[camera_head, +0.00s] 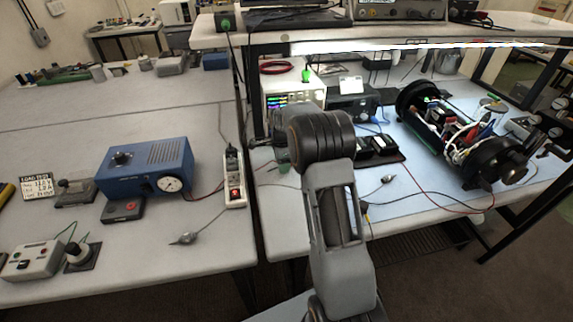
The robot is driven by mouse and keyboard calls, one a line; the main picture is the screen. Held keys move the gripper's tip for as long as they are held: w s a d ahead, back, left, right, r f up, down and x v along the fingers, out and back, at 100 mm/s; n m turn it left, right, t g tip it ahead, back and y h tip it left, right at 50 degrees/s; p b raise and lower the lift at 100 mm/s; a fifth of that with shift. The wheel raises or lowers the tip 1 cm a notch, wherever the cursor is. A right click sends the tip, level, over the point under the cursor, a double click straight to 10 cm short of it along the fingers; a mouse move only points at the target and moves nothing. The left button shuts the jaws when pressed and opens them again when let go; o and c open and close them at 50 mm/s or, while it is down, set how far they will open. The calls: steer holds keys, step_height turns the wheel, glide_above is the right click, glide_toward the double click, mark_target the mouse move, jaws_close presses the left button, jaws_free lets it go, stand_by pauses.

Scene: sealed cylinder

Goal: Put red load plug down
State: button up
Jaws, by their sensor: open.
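I cannot make out the red load plug with certainty. A thin red lead (440,203) curves over the right bench toward an open cylinder (487,163) with exposed wiring. My arm rises in the middle of the view. Its dark elbow joint covers part of the right bench, and I cannot see my gripper's fingertips behind it. A blue box (172,155) with a knob and a round dial stands on the left bench. A red wire runs from its right side toward a white power strip (235,178) with a red switch.
A small grey box (32,262) and a black-based plug-like part (82,256) stand at the left bench's front. A probe (185,238) lies near its front edge. Instruments and a shelf (400,32) line the back of the right bench.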

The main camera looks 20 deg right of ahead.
jaws_close()
stand_by(0.4)
steer(key=shift+r, duration=0.5)
step_height(320, 180, up, 2)
steer(key=shift+r, duration=0.2)
steer(key=s+a+r+b, duration=0.1)
steer(key=s+r, duration=0.3)
steer(key=s, duration=0.3)
steer(key=s+a+r+b, duration=0.1)
steer(key=s+r+b, duration=0.1)
steer(key=s+r, duration=0.3)
steer(key=shift+s+a+r, duration=0.15)
steer(key=shift+s+r, duration=0.15)
steer(key=shift+s, duration=0.6)
